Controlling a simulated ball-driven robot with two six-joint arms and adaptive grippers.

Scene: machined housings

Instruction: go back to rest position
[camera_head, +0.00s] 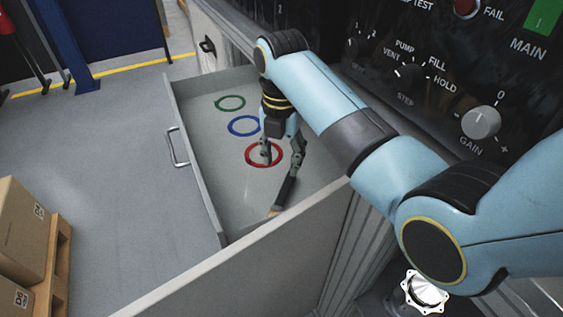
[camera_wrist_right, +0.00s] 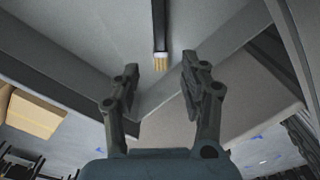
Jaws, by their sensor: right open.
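My right gripper (camera_head: 283,158) is over the open drawer (camera_head: 188,137), with its fingers pointing down. In the right wrist view the gripper (camera_wrist_right: 160,75) is open, with nothing between its fingers. A brush (camera_head: 284,194) with a dark handle and pale bristles lies in the drawer, just below the gripper in the head view. The brush (camera_wrist_right: 161,38) also shows beyond the fingertips in the wrist view, bristles toward me. My left gripper is in neither view.
Green (camera_head: 230,103), blue (camera_head: 244,125) and red (camera_head: 264,154) rings mark the drawer floor. A control panel (camera_head: 420,70) with knobs rises behind my right arm. A metal housing (camera_head: 424,292) is at lower right. Cardboard boxes (camera_head: 22,230) stand at left. The floor between is clear.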

